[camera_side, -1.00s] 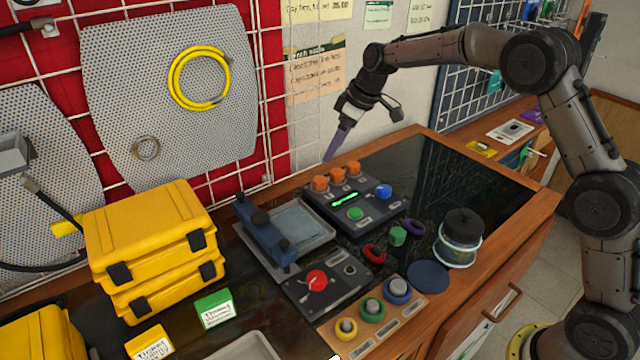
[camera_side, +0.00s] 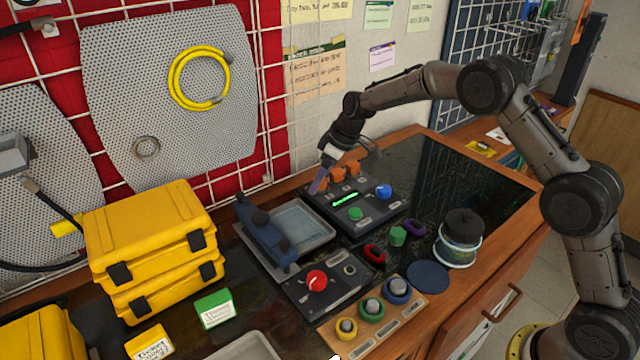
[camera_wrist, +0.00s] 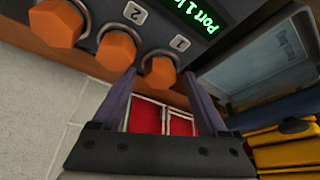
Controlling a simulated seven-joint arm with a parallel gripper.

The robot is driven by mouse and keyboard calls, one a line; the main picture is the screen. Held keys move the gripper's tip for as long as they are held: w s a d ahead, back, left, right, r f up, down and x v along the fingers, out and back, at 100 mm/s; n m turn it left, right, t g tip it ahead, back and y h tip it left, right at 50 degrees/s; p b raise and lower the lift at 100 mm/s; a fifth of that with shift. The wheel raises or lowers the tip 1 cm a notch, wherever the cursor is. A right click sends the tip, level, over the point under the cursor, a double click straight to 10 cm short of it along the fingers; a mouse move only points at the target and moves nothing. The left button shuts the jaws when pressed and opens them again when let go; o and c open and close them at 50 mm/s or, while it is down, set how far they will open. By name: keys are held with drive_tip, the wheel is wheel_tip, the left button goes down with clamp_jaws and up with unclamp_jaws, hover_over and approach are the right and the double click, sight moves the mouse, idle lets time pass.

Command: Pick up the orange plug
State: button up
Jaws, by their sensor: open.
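Three orange plugs sit in a row along the back edge of a dark grey control box (camera_side: 372,213). In the wrist view they are the plug by label 1 (camera_wrist: 160,74), the plug by label 2 (camera_wrist: 117,49) and a third plug (camera_wrist: 56,21) at upper left. My gripper (camera_wrist: 159,78) is open and empty, its purple fingertips on either side of the plug by label 1. I cannot tell whether they touch it. In the side view, my gripper (camera_side: 316,190) is at the box's left back corner and partly hides the nearest plug; the far plug (camera_side: 352,168) is clear.
A blue knob (camera_side: 383,191) and a green knob (camera_side: 355,214) stand on the box. The second plug is close beside my finger. The wall is behind.

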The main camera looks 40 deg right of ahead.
clamp_jaws()
idle(0.3)
drive_tip(key=shift+r, duration=0.15)
drive_tip(key=shift+r, duration=0.65)
drive_tip(key=s+r, duration=1.1)
drive_tip(key=s, duration=0.2)
wheel_tip(320, 180, up, 10)
drive_tip(key=s, duration=0.1)
drive_tip(key=shift+d+r, duration=0.25)
drive_tip(key=shift+d, duration=0.1)
